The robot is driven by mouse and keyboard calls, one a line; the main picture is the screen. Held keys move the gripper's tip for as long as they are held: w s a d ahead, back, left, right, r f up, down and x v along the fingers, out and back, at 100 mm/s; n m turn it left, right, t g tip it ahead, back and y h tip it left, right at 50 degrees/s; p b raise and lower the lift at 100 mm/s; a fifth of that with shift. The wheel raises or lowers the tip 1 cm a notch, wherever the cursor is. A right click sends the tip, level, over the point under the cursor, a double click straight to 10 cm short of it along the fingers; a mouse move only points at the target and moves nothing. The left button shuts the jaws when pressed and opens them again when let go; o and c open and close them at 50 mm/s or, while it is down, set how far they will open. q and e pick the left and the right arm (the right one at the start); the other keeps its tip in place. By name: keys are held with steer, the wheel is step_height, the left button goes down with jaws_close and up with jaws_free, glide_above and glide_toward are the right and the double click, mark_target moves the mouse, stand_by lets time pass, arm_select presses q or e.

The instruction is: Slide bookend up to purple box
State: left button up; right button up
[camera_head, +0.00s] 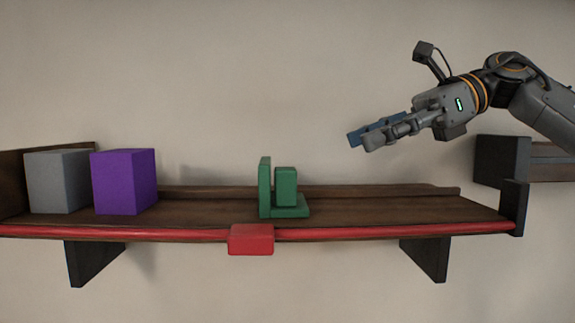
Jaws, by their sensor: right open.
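The purple box (124,182) stands upright on the left part of the wooden shelf. The green bookend (265,187) stands on the shelf near its middle, with a tall plate on its left and a block on a low base to the right. A clear gap of bare shelf lies between the bookend and the purple box. My right gripper (358,140) is open and empty in the air, above and to the right of the bookend, its fingers pointing left. My left gripper is not in view.
A grey box (57,182) stands just left of the purple box. A red rail (400,234) runs along the shelf's front edge, with a red block (251,239) on it below the bookend. A dark bracket (515,205) closes the right end. The shelf right of the bookend is bare.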

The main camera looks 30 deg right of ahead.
mark_target(295, 168)
steer(key=a, duration=0.2)
steer(key=a+p, duration=0.1)
steer(key=shift+s+f, duration=0.35)
steer(key=shift+f, duration=0.05)
steer(key=shift+p+x, duration=0.3)
steer(key=shift+x, duration=0.7)
steer(key=w+a, duration=0.1)
steer(key=w+a+f, duration=0.1)
steer(key=w+p, duration=0.1)
steer(key=shift+a+f, duration=0.25)
steer(key=shift+a, duration=0.15)
steer(key=shift+p+x, duration=0.35)
steer(key=shift+x, duration=0.85)
steer(key=shift+a+f, duration=0.1)
steer(key=shift+s+a, duration=0.15)
steer(key=shift+f, duration=0.1)
steer(key=shift+w, duration=0.2)
steer(key=c, duration=0.7)
jaws_close()
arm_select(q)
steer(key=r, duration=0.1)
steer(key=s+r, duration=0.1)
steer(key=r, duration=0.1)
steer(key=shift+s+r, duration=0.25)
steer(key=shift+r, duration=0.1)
